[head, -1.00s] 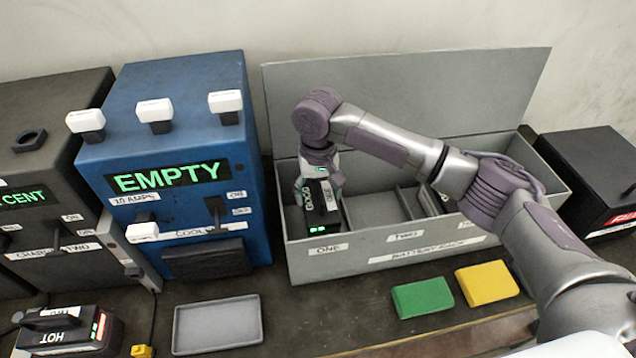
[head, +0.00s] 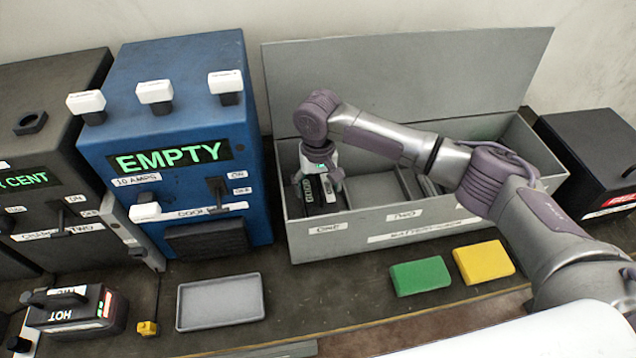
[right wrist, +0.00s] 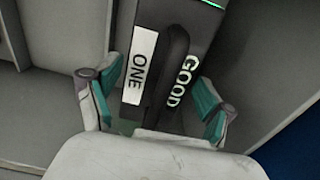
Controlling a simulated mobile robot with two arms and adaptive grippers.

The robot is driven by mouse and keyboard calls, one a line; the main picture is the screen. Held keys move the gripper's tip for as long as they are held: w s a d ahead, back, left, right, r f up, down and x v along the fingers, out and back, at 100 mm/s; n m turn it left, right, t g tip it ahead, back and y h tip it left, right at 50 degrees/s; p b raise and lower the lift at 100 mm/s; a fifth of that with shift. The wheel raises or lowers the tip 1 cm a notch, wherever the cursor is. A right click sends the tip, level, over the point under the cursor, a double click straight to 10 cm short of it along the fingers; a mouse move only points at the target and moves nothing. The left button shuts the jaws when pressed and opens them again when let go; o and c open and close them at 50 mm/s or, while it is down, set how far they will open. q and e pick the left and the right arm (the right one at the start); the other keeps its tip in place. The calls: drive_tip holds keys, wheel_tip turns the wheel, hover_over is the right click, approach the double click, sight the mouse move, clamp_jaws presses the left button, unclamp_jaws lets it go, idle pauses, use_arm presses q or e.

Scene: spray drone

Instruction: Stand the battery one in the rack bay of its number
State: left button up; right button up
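The battery one (head: 318,197) is a black block with a handle, a white label reading ONE and a green GOOD mark. It stands in the left bay of the grey battery rack (head: 420,222), behind the front label ONE. It looks roughly upright; its foot is hidden by the rack's front wall. My right gripper (head: 318,178) is just above it. In the right wrist view the battery (right wrist: 180,60) shows between the spread teal-padded fingers (right wrist: 155,105), which stand apart from its handle. My left gripper is not in view.
A blue charger (head: 180,140) reading EMPTY stands left of the rack, beside a dark charger (head: 45,190). A battery marked HOT (head: 75,310), a grey tray (head: 220,302), a green block (head: 420,276) and a yellow block (head: 483,262) lie in front. A black box (head: 590,165) is at the right.

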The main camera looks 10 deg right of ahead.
drive_tip(key=shift+o, duration=0.7)
drive_tip(key=shift+r, duration=0.1)
drive_tip(key=shift+r, duration=0.35)
wheel_tip(320, 180, up, 11)
drive_tip(key=shift+r+b, duration=0.2)
drive_tip(key=shift+b, duration=1)
